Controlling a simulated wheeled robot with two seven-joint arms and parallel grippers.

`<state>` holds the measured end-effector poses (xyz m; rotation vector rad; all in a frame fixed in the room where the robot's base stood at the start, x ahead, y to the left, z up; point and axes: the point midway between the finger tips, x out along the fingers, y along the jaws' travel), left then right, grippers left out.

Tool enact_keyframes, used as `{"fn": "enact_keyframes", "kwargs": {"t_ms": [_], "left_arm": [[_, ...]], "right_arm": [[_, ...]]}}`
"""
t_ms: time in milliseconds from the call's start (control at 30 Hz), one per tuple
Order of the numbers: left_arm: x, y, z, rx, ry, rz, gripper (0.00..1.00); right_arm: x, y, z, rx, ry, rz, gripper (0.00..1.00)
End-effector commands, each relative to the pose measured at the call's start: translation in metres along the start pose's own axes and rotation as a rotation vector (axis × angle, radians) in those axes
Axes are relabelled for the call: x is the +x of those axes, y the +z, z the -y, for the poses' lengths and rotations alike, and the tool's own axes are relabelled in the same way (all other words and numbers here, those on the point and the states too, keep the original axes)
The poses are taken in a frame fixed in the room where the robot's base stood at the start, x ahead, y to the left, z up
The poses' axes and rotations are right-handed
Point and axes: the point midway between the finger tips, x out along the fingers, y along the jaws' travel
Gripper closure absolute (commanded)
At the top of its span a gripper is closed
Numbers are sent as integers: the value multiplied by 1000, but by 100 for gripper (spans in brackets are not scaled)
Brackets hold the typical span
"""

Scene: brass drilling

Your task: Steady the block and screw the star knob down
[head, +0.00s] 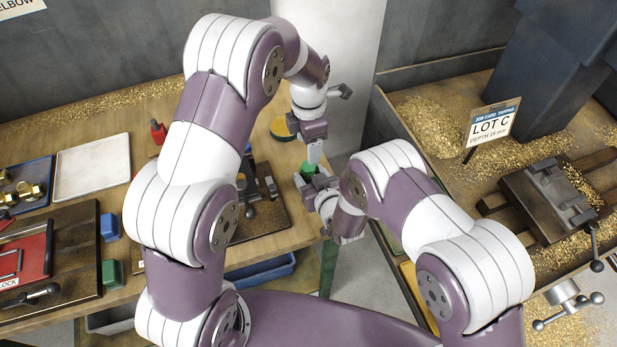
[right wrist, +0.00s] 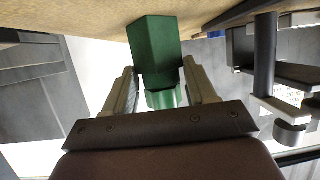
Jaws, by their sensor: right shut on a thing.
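A green block (head: 307,169) is near the right edge of the wooden bench. My left gripper (head: 314,152) points down just above and beside the green block. Its fingers look close together, but I cannot tell whether they are shut or hold anything. I cannot make out a star knob; the grippers cover much of that spot.
A dark fixture with black-knobbed levers (head: 250,209) stands left of the grippers, partly behind my left arm. A white tray (head: 92,168) is far left. A chip-strewn bed with a vise (head: 548,203) and a LOT C sign (head: 490,127) is right.

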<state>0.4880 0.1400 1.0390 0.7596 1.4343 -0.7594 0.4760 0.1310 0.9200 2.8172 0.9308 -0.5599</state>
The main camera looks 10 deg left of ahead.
Motion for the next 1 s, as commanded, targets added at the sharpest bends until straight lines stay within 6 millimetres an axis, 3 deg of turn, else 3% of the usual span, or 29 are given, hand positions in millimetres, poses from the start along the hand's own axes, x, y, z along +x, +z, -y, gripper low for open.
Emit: {"fn": "enact_keyframes", "kwargs": {"t_ms": [167,600,1000], "left_arm": [[6,0,0,1,-1,-1,35],[70,0,0,2,-1,-1,35],[81,0,0,3,1,1,35]], "right_arm": [[0,1,0,0,-1,2,100],[0,1,0,0,-1,2,100],[0,1,0,0,-1,2,100]]}}
